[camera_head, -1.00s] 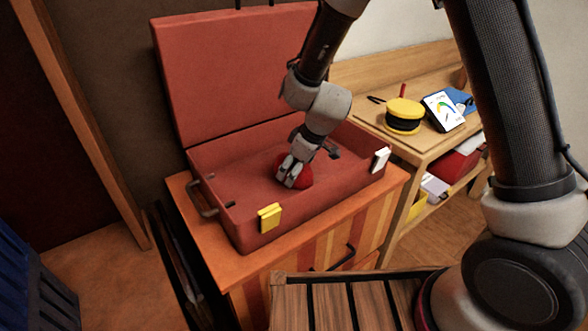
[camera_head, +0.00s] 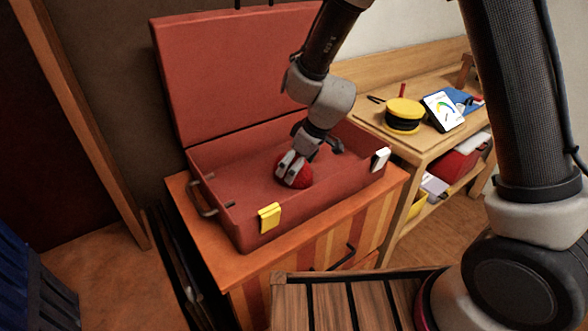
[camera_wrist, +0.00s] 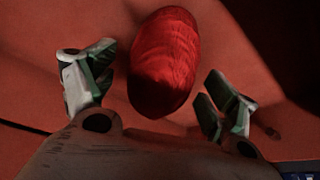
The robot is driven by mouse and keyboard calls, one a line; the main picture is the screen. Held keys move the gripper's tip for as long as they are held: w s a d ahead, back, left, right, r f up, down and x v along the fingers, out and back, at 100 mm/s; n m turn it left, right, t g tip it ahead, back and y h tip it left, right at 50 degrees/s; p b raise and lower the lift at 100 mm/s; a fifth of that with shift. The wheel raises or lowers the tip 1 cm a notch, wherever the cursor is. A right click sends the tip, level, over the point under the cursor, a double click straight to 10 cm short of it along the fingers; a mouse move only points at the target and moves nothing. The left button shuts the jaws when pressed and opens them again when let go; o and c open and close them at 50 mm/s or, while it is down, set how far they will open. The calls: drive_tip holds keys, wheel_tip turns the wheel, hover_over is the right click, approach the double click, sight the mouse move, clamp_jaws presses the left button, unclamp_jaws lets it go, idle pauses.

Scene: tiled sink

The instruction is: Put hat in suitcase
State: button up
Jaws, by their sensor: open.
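The red hat (camera_head: 297,172) lies on the floor of the open red suitcase (camera_head: 240,231), near its middle. In the wrist view the hat (camera_wrist: 165,60) is a rounded red shape ahead of and between my gripper's spread fingers, with a gap on each side. My gripper (camera_head: 288,174) is open, inside the suitcase and just above the hat, hiding part of it in the head view. My gripper's two fingers also show in the wrist view (camera_wrist: 152,100).
The suitcase stands on a striped cabinet (camera_head: 315,252) with its lid (camera_head: 240,70) raised at the back. A wooden shelf at right holds a yellow-black round object (camera_head: 404,114) and a tablet (camera_head: 443,111). A slatted wooden surface (camera_head: 330,303) is in front.

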drive_tip(key=v, duration=1)
drive_tip(key=shift+d+r, duration=0.1)
drive_tip(key=shift+r, duration=0.1)
drive_tip(key=s+d+r+m+t+h, duration=0.1)
drive_tip(key=s+d+r+m, duration=0.2)
drive_tip(key=d+r, duration=0.45)
drive_tip(key=s+d+r+m, duration=0.3)
drive_tip(key=s+d+r, duration=0.1)
drive_tip(key=d, duration=0.7)
drive_tip(key=s+d+r+m+h, duration=0.1)
drive_tip(key=s+d+r+m, duration=0.1)
drive_tip(key=s+d, duration=0.4)
drive_tip(key=s+d+r+m+h, duration=0.1)
drive_tip(key=s+d+r+m, duration=0.1)
drive_tip(key=s+d, duration=0.4)
drive_tip(key=shift+s+m+t+h, duration=0.3)
drive_tip(key=shift+s+m+h, duration=0.1)
drive_tip(key=shift+s+m, duration=0.4)
